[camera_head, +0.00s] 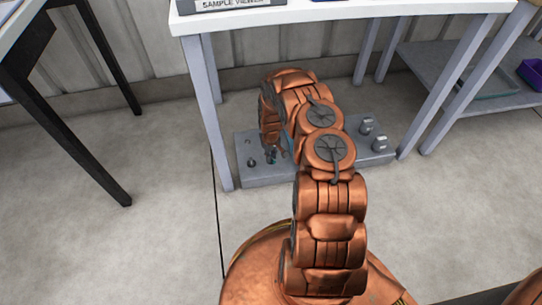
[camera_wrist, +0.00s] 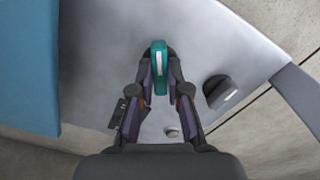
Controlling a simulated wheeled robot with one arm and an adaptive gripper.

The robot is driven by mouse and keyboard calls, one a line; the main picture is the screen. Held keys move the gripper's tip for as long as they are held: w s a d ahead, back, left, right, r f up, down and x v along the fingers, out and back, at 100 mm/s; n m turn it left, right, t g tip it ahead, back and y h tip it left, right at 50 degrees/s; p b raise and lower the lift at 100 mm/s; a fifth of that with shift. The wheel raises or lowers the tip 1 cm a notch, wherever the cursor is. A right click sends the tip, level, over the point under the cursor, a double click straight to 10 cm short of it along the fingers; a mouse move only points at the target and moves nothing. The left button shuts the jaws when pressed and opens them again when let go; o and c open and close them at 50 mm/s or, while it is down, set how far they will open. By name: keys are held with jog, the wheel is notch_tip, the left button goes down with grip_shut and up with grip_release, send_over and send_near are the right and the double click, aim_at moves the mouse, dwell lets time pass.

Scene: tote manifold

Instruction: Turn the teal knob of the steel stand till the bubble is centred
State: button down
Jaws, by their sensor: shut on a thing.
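The teal knob (camera_wrist: 159,56) has a pale stripe and shows at the top middle of the wrist view. My gripper (camera_wrist: 160,78) has a finger on each side of it and is shut on it. In the head view my gripper (camera_head: 271,157) is small and low over the grey steel stand (camera_head: 262,177), which is under the white table. The teal knob is hard to make out there. The steel surface (camera_wrist: 105,45) fills much of the wrist view. I cannot make out a bubble in either view; my arm covers the middle of the stand.
A dark knob with a pale mark (camera_wrist: 220,92) stands right of my gripper in the wrist view. A small pale knob (camera_wrist: 171,131) is between the fingers' bases. A blue panel (camera_wrist: 28,65) is at left. The white table (camera_head: 330,14) and its legs (camera_head: 207,110) surround my arm.

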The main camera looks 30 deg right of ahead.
jog(key=c, duration=1.1)
grip_release()
jog(key=shift+c, duration=0.2)
jog(key=shift+r, duration=0.1)
notch_tip(320, 180, up, 12)
dwell(0.5)
